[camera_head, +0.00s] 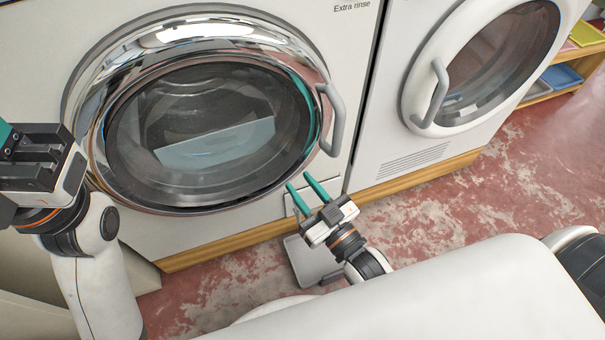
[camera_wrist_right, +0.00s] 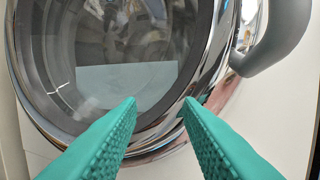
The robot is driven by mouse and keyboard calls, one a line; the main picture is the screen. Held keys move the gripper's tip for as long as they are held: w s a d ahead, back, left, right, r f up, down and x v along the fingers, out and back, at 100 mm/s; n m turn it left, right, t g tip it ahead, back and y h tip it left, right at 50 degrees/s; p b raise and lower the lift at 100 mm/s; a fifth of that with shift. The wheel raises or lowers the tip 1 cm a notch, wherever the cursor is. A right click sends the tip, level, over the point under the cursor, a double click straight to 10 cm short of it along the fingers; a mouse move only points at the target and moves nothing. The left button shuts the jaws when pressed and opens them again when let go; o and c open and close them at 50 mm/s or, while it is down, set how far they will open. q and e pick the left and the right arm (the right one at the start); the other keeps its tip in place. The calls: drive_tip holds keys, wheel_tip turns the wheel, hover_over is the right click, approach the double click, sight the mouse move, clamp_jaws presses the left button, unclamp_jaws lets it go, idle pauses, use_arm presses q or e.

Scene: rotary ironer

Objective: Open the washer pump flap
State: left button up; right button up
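The washer (camera_head: 230,225) is a white front-loader with a chrome-ringed round door (camera_head: 200,120), which is shut. A small rectangular outline at its lower right, apparently the pump flap (camera_head: 291,208), is partly hidden behind my right gripper; it looks flush with the front. My right gripper (camera_head: 299,181) is open, its two teal fingers apart and empty, in front of the flap area and below the door handle. In the right wrist view the open fingers (camera_wrist_right: 160,104) point at the lower door rim, and the flap is not clearly seen. My left gripper (camera_head: 8,138) is at the left edge, its fingers mostly out of frame.
The washer's grey door handle (camera_head: 335,120) juts out above the right gripper. A grey tray (camera_head: 305,262) lies on the red floor below it. A second machine (camera_head: 410,150) stands to the right, and shelves with coloured trays (camera_head: 562,77) are beyond. The floor (camera_head: 500,190) at right is clear.

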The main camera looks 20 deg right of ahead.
drive_tip(key=shift+t+y, duration=0.4)
drive_tip(key=shift+t, duration=0.2)
drive_tip(key=shift+a+r, duration=0.15)
drive_tip(key=shift+r, duration=1.9)
